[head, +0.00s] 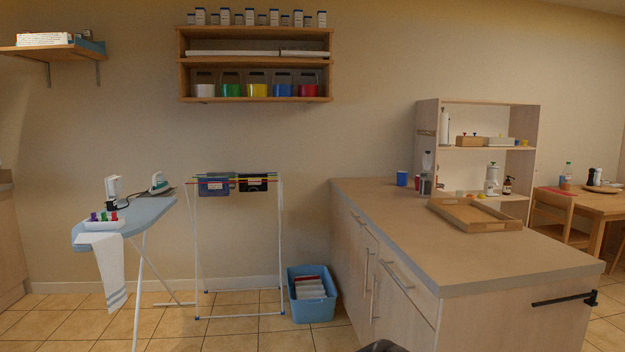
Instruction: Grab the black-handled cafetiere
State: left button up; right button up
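No cafetiere can be made out for certain from this distance. A tall, slim grey vessel (426,173) stands at the back of the counter (500,250), in front of the shelf unit's left side; its handle is too small to tell. A white, pot-like item with a dark top (492,179) stands to its right by the shelf unit, beside a dark pump bottle (507,186). Neither of my grippers is in view.
A wooden tray (473,215) lies on the counter; its front part is clear. A blue cup (402,179) stands at the back left. An ironing board (140,215), drying rack (238,250) and blue basket (312,308) stand left. A black rail (562,300) sticks out at the counter's end.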

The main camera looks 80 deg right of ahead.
aim_at(424, 182)
jog(key=z, duration=3)
jog(key=i, duration=0.7)
jog(key=u, duration=0.8)
jog(key=i, duration=2.6)
jog(key=z, duration=0.2)
